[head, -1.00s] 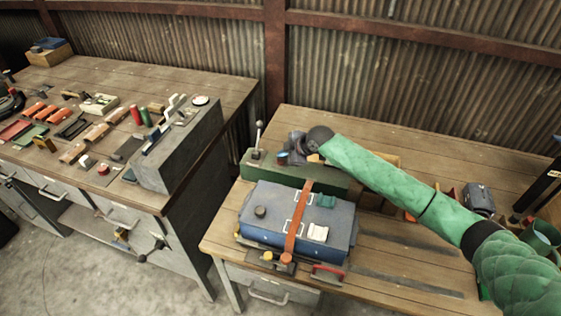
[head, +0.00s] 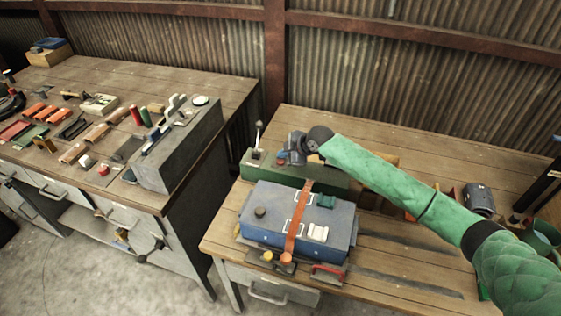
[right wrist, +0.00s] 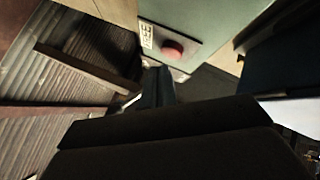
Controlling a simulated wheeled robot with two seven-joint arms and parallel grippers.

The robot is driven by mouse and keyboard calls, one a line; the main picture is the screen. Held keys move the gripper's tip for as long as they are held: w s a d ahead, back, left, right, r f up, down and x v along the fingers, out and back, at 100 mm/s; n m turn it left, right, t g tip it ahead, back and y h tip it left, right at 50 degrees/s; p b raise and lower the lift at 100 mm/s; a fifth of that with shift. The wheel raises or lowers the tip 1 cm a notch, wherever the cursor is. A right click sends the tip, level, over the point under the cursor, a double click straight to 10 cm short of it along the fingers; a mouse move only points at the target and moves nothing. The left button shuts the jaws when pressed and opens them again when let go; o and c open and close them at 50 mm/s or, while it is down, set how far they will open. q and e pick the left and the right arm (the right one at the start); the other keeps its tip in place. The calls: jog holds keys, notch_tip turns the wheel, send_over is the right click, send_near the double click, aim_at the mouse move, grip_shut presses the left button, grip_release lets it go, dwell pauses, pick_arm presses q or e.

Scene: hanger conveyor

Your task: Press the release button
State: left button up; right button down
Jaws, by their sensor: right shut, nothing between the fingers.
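A green control box (head: 330,183) stands at the back of the right workbench, behind a blue case. In the right wrist view a round red button (right wrist: 173,49) sits on its pale green face (right wrist: 205,22) beside a small white label. In the head view the button is small and partly hard to make out beside my gripper. My right gripper (head: 286,157) is shut and empty, close above the left part of the box. Its dark fingers (right wrist: 156,84) point toward the panel just below the button in the right wrist view. I cannot tell any contact. My left gripper is out of view.
A lever (head: 258,136) with a round knob rises from the box's left end. The blue case (head: 265,225) with an orange strap (head: 297,220) lies in front. A grey box (head: 185,150) stands on the left bench. A corrugated wall (head: 400,80) is behind.

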jog(key=shift+f, duration=0.1)
dwell(0.5)
jog(key=shift+f, duration=0.25)
dwell(0.3)
jog(key=shift+f+b, duration=0.4)
jog(key=shift+f, duration=0.15)
dwell(0.7)
jog(key=shift+r, duration=0.1)
jog(key=shift+r+p, duration=0.5)
jog(key=shift+r, duration=0.3)
